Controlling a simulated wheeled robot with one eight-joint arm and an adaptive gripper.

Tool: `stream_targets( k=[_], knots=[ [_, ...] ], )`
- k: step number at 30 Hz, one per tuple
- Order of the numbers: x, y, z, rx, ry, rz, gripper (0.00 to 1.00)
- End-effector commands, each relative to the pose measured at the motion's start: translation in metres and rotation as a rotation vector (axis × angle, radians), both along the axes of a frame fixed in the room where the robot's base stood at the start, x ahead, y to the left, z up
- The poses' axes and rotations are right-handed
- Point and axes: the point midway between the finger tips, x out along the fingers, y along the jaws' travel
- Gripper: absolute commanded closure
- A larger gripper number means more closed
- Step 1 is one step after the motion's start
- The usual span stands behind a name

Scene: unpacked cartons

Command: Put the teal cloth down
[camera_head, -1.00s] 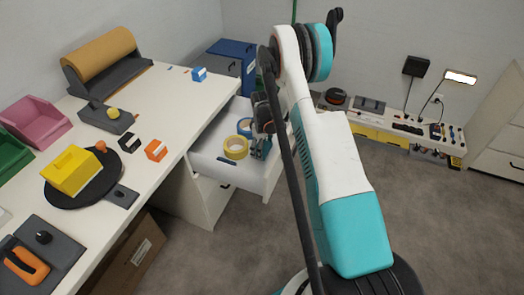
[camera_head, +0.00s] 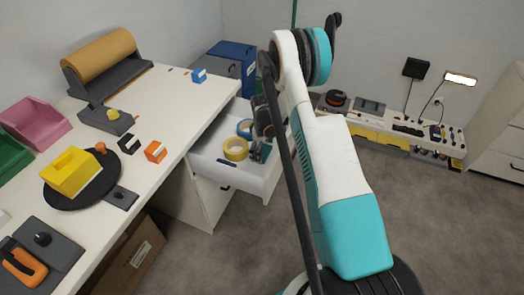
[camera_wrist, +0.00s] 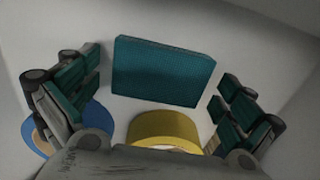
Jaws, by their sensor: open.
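The teal cloth (camera_wrist: 163,72) shows in the wrist view as a flat, folded rectangle on the white drawer floor (camera_wrist: 225,35). My gripper (camera_wrist: 160,100) is open, with one finger on each side of the cloth and a gap on both sides. In the head view my gripper (camera_head: 262,150) is low in the open drawer (camera_head: 215,172), partly behind my arm. The cloth cannot be made out in the head view.
A yellow tape roll (camera_wrist: 165,130) lies close to the cloth, and a blue tape roll (camera_wrist: 85,122) lies by the left finger. The drawer walls are close around my gripper. The white table (camera_head: 165,100) stands left of the drawer, holding several items.

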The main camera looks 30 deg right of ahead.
Motion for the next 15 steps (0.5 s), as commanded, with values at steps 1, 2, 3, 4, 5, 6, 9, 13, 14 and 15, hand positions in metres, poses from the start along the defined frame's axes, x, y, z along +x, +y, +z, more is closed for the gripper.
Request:
stream_targets(
  k=[1, 2, 3, 4, 5, 6, 9, 13, 14, 15],
  knots=[
    [0.000, 0.000, 0.003, 0.000, 0.000, 0.000, 0.00],
    [0.000, 0.000, 0.007, 0.000, 0.000, 0.000, 0.00],
    [0.000, 0.000, 0.012, 0.000, 0.000, 0.000, 0.00],
    [0.000, 0.000, 0.016, 0.000, 0.000, 0.000, 0.00],
    [0.000, 0.000, 0.022, 0.000, 0.000, 0.000, 0.00],
    [0.000, 0.000, 0.029, 0.000, 0.000, 0.000, 0.00],
    [0.000, 0.000, 0.051, 0.000, 0.000, 0.000, 0.00],
    [0.000, 0.000, 0.078, 0.000, 0.000, 0.000, 0.00],
    [0.000, 0.000, 0.084, 0.000, 0.000, 0.000, 0.00],
    [0.000, 0.000, 0.091, 0.000, 0.000, 0.000, 0.00]
  ],
)
